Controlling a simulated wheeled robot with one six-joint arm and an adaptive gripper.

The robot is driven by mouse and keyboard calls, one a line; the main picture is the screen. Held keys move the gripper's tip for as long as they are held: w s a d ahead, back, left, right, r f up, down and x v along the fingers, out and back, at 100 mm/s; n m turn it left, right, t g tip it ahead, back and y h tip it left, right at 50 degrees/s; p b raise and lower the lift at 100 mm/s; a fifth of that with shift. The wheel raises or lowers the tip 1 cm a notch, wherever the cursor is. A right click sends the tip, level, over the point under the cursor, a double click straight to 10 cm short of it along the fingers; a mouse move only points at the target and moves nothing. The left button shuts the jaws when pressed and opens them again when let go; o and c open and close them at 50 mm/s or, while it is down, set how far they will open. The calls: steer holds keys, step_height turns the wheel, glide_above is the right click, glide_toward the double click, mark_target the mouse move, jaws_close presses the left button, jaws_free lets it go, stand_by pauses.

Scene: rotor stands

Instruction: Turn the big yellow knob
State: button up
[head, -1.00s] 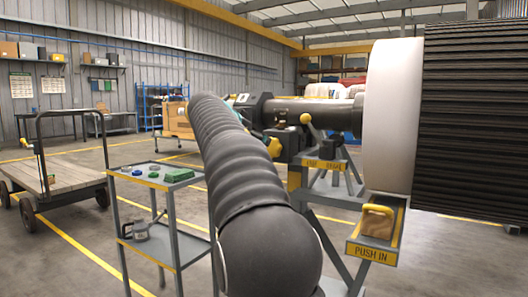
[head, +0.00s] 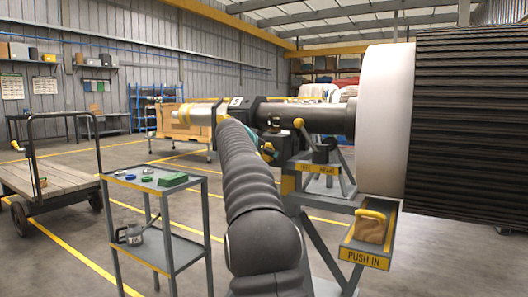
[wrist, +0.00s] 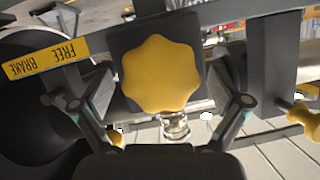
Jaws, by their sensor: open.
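The big yellow knob (wrist: 160,74) has a lobed edge and sits on a dark square plate in the wrist view. My gripper (wrist: 152,101) is open, with one finger to the left of the knob and one to the right, and clear gaps between. I cannot tell how deep the fingers reach. In the head view only a bit of the yellow knob (head: 268,149) shows beside my arm. My arm hides most of the gripper there.
A yellow "FREE BRAKE" label (wrist: 45,59) is left of the knob. A small yellow ball-ended lever (head: 298,123) and a "PUSH IN" tray (head: 364,257) are on the stand. A grey trolley (head: 150,185) stands left of my arm. The big ribbed rotor (head: 465,120) fills the right.

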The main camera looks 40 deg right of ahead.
steer(key=shift+w+d, duration=0.1)
steer(key=c, duration=1.2)
steer(key=shift+o, duration=0.2)
steer(key=shift+p, duration=0.4)
steer(key=shift+w+r+n+g+p, duration=0.15)
steer(key=shift+n+g+p, duration=0.45)
steer(key=shift+n+p, duration=0.3)
steer(key=n+g+h+p, duration=0.1)
steer(key=n+g+p, duration=0.1)
steer(key=n+p, duration=0.1)
steer(key=shift+n+h, duration=0.4)
steer(key=n+g+h+p, duration=0.1)
steer(key=n+g+p, duration=0.1)
steer(key=n, duration=0.1)
steer(key=shift+f, duration=0.2)
steer(key=shift+f+n+g+h+p, duration=0.1)
steer(key=shift+n+g+h+p, duration=0.3)
steer(key=shift+n, duration=0.65)
steer(key=shift+n+g+h+p, duration=0.15)
steer(key=shift+n+h, duration=0.45)
steer(key=shift+n, duration=0.45)
